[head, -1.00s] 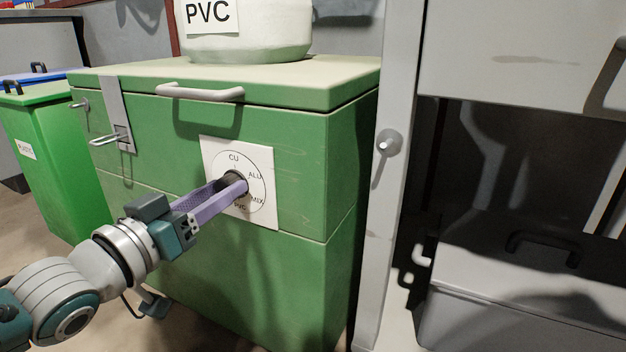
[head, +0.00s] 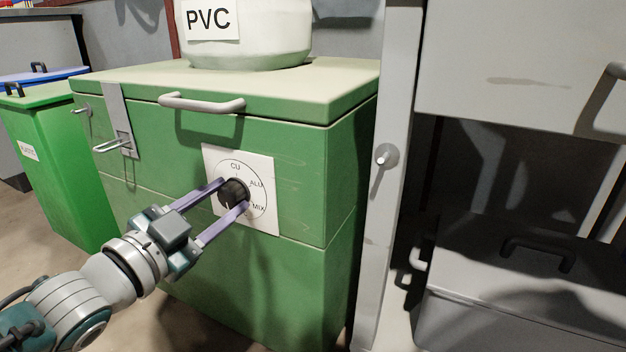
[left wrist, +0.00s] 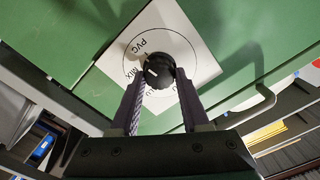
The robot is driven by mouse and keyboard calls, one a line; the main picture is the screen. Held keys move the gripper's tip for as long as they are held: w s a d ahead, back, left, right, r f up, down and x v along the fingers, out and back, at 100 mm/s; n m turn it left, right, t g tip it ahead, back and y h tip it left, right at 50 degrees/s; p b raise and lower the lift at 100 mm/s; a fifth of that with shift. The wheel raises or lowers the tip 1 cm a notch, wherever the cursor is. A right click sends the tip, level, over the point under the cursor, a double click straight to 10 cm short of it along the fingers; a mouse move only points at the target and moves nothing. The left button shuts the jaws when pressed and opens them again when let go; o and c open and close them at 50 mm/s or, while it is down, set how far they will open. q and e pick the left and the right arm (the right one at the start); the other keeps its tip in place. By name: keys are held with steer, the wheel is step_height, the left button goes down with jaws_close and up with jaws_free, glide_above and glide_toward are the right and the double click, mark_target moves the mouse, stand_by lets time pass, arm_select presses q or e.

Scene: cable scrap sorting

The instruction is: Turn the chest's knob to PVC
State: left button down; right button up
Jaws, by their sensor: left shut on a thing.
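The black knob (head: 233,191) sits on a white dial plate (head: 268,219) on the front of the green chest (head: 285,165). CU, ALU and MIX can be read in the head view; PVC there is hidden by a finger. The left wrist view shows the knob (left wrist: 160,70) with PVC and MIX to its left. Its white mark is on the side facing these two labels; I cannot tell exactly which it meets. My left gripper (head: 234,194) is shut on the knob, one purple finger on either side. My right gripper is not in view.
A pale container labelled PVC (head: 275,35) stands on the chest lid. The lid has a handle (head: 201,103), and a latch (head: 122,140) is at the left. Green and blue bins stand at left. A grey post (head: 390,220) and a grey box (head: 500,290) are at right.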

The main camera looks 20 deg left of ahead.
arm_select(q)
steer(key=shift+m, duration=0.9)
steer(key=shift+c, duration=1.9)
jaws_free()
steer(key=shift+s+p, duration=0.3)
steer(key=s+p, duration=0.4)
steer(key=s, duration=0.5)
steer(key=shift+s+a, duration=0.2)
steer(key=shift+a, duration=0.15)
